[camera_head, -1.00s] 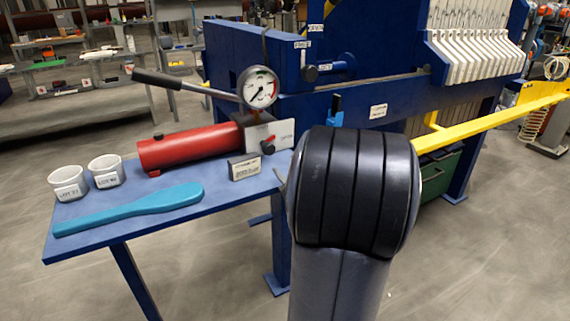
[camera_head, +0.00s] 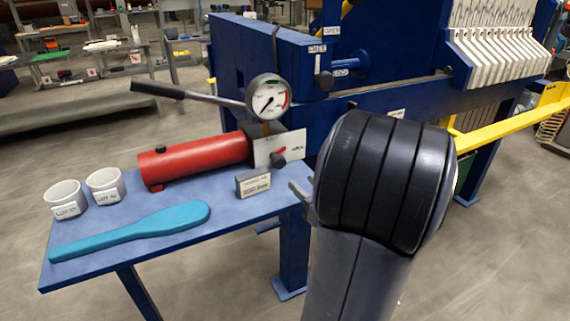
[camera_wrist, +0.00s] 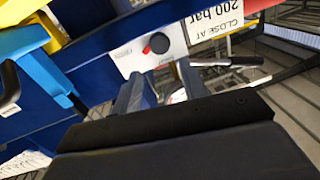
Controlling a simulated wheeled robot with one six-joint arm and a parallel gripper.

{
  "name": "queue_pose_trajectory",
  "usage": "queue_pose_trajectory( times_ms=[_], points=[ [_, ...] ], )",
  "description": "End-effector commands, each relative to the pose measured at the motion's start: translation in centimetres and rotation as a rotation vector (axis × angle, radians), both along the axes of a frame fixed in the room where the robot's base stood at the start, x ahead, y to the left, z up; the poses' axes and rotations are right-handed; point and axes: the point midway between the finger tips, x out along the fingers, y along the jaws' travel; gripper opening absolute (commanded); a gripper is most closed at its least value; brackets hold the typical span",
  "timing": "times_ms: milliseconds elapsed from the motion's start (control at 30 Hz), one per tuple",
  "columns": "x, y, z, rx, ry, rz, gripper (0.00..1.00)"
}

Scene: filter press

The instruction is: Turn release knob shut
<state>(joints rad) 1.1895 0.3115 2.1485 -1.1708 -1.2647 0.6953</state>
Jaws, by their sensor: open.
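In the wrist view the knob (camera_wrist: 158,43) shows red and black, on the white plate, beyond the fingers. The fingers point toward the plate and are apart from the knob. In the head view my dark arm link hides most of the gripper; only a grey part shows at its left edge, right of the knob.
A pressure gauge (camera_head: 268,100) and a pump lever (camera_head: 190,95) stand above the red cylinder (camera_head: 195,157). A small label block (camera_head: 253,183), two white cups (camera_head: 66,199) and a teal paddle (camera_head: 135,230) are on the blue bench. The blue press frame (camera_head: 400,95) rises behind.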

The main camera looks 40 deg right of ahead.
Motion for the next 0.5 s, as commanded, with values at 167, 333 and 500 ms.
queue_pose_trajectory(
  times_ms=[167,333,500],
  points=[
    [3.0,-0.2,-0.1,-0.003,0.0,0.006,0.41],
    [5.9,-0.6,-0.1,-0.003,0.0,0.004,0.41],
    [8.0,-0.9,-0.1,-0.003,0.0,0.003,0.41]
  ],
)
